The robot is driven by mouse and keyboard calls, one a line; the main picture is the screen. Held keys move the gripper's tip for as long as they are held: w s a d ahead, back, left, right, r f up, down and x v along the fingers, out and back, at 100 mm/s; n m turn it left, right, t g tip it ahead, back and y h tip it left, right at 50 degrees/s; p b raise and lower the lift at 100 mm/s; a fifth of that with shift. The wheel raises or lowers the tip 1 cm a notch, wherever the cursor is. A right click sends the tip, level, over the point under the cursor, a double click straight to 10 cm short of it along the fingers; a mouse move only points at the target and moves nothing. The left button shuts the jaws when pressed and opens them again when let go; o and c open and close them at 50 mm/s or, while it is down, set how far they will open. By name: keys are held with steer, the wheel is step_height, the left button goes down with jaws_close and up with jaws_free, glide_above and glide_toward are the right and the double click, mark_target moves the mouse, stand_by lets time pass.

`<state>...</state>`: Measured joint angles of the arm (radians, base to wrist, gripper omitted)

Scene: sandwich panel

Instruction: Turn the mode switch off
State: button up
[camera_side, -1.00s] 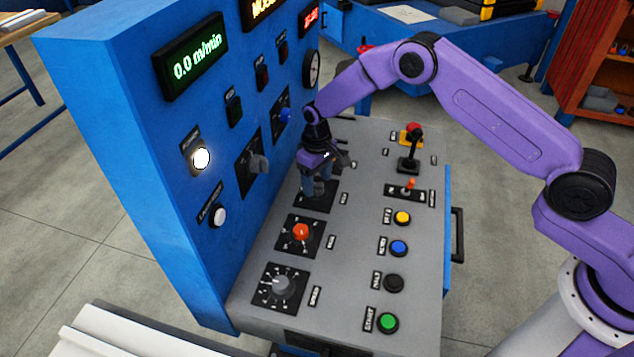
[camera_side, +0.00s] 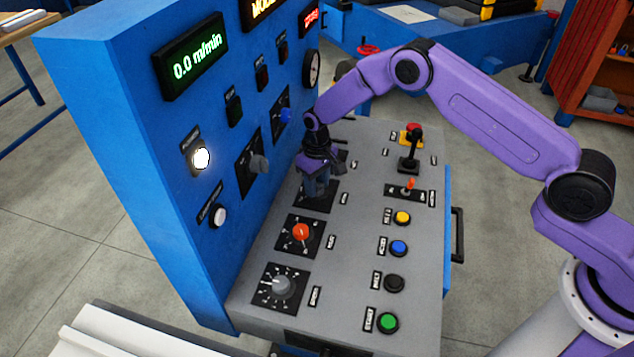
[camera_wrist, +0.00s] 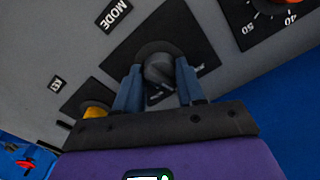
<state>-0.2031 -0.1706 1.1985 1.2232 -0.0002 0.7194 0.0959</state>
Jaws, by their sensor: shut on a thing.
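The mode switch is a dark round knob (camera_wrist: 160,68) on a black square plate (camera_wrist: 190,28), with a "MODE" label (camera_wrist: 115,14) beside it in the wrist view. My gripper (camera_wrist: 160,88) has its two blue fingers on either side of the knob and is shut on it. In the side view my gripper (camera_side: 317,190) points down at the same black plate (camera_side: 326,204), behind the red knob. There the fingers and wrist hide the mode knob. The knob's pointer mark and most of the plate's lettering are hidden or unreadable.
On the grey desk, a red knob (camera_side: 301,232) and a grey dial (camera_side: 281,285) stand in front of my gripper. Several push buttons and a black joystick (camera_side: 410,150) are to the right. The blue upright panel (camera_side: 130,150) rises close on the left.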

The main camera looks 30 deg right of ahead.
steer(key=shift+m, duration=1.6)
steer(key=o, duration=1)
steer(key=shift+o, duration=0.2)
step_height(320, 180, up, 17)
steer(key=shift+r, duration=0.2)
